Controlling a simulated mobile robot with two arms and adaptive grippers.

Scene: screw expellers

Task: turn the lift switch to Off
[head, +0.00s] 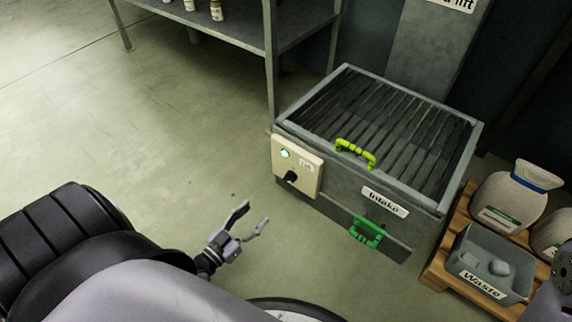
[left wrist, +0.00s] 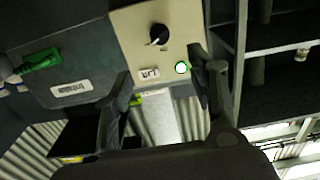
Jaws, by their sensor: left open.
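The lift switch is a black rotary knob (head: 291,176) on a cream control panel (head: 311,176) at the left of the intake box's front. A green lamp (head: 285,153) is lit above it. In the left wrist view the knob (left wrist: 158,35) and the lit lamp (left wrist: 181,68) show upside down; the knob's marks are too small to read. My left gripper (head: 251,222) is open and empty, in front of and below the panel in the head view, apart from it. My right gripper is not seen.
The intake box (head: 330,200) has a slatted grate, a yellow-green handle (head: 356,153) and a green handle (head: 367,231). A shelf (head: 235,22) stands behind. A grey waste bin (head: 487,274) and sacks sit on a pallet at right. Floor left of the box is clear.

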